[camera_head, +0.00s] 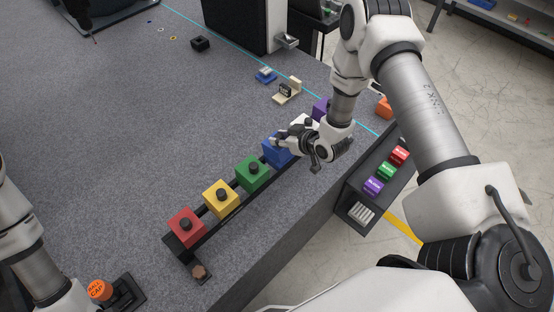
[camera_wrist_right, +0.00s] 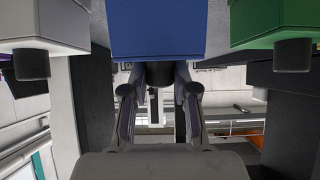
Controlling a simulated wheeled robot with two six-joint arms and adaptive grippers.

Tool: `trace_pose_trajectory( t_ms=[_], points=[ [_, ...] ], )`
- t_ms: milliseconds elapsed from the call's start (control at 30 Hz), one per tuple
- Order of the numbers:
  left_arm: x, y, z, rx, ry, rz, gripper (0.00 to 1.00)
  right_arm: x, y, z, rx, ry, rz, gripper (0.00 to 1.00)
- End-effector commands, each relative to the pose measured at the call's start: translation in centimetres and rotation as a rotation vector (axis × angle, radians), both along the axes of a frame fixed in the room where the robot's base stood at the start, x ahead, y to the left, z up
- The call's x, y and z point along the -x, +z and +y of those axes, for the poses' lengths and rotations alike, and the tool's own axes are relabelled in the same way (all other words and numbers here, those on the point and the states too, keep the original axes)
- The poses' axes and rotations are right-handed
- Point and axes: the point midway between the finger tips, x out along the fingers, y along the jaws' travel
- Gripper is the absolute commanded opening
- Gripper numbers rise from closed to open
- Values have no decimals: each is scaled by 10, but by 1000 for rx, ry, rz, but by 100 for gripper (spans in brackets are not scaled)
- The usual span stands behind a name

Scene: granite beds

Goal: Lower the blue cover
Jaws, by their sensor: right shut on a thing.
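The blue cover (camera_head: 274,153) is a box in a row of coloured covers on a dark rail (camera_head: 225,211). My right gripper (camera_head: 283,143) is at its top and hides part of it. In the right wrist view the blue cover (camera_wrist_right: 158,30) fills the top middle, and its dark knob (camera_wrist_right: 159,74) sits between the fingers of my right gripper (camera_wrist_right: 160,95), which is shut on it. I cannot tell how high the blue cover stands over the rail. My left arm shows at the lower left, but its gripper is out of view.
The green cover (camera_head: 253,174) and white cover (camera_head: 303,122) flank the blue one closely. Yellow (camera_head: 221,200), red (camera_head: 187,228) and purple (camera_head: 320,107) covers share the row. A dark box with coloured blocks (camera_head: 386,171) stands right of the bench.

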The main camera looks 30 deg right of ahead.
Motion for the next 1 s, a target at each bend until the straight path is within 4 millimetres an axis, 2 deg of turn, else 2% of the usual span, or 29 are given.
trace_pose_trajectory(
  t_ms=[33, 133, 167, 200, 567, 900, 1000],
  points=[
    [0, -14, 0, 0, 0, 0, 50, 8, -13, -2, -10, -3, -14, 0],
    [0, -25, 0, 0, 0, 0, 50, 16, -18, -5, -28, -3, -62, 0],
    [0, -20, 0, 0, 0, 1, 50, 15, -12, -4, -25, 0, -66, 36],
    [0, -17, 0, 0, 0, 1, 50, 15, -10, -4, -25, 1, -64, 50],
    [0, -12, 0, 0, 0, 0, 50, 17, -6, -5, -25, 0, -64, 50],
    [0, 23, 0, 0, 0, 0, 50, 54, 22, -19, -26, -1, -64, 50],
    [0, 27, 0, 0, 0, 0, 50, 61, 24, -21, -25, 0, -65, 50]
  ],
)
